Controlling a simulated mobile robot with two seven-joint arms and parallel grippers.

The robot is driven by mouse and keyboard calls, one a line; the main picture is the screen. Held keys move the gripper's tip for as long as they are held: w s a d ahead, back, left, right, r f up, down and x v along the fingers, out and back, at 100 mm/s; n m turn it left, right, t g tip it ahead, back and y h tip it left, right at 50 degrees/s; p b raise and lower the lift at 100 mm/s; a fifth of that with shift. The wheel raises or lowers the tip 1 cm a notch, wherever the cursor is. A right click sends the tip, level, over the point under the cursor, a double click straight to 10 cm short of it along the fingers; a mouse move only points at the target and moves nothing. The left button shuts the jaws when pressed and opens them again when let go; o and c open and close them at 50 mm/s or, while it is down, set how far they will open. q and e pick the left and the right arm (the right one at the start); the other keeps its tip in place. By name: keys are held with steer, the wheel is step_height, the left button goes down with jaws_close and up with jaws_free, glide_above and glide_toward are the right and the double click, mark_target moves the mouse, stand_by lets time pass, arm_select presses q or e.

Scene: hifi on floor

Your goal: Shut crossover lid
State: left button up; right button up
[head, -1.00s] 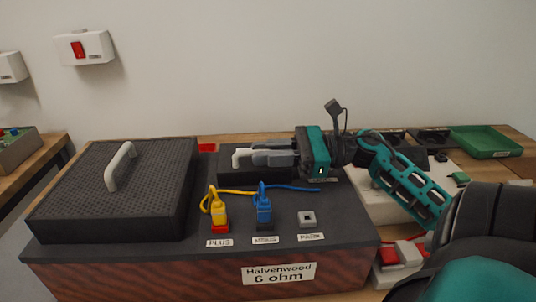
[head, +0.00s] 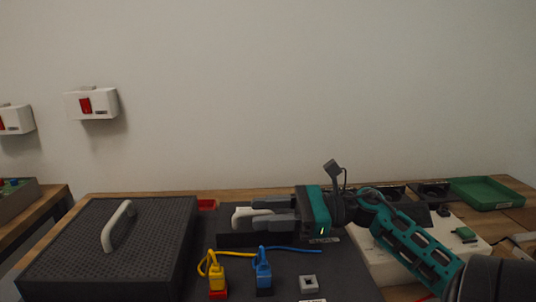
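The crossover compartment with its dark lid (head: 229,240) is at the back of the dark speaker top, partly hidden by my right gripper. I cannot tell how far open the lid is. A white curved handle (head: 242,217) is at its left part. My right gripper (head: 250,214) reaches in from the right, with grey fingers above and below the handle, and looks shut on it. My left gripper is not in view.
A dark perforated grille with a white handle (head: 118,226) lies at left. A yellow plug (head: 213,271) and a blue plug (head: 263,268) with cables stand in front of the lid. A green tray (head: 487,191) is at back right.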

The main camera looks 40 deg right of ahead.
step_height(320, 180, up, 20)
steer(key=p, duration=0.2)
steer(key=shift+f, duration=0.1)
stand_by(0.6)
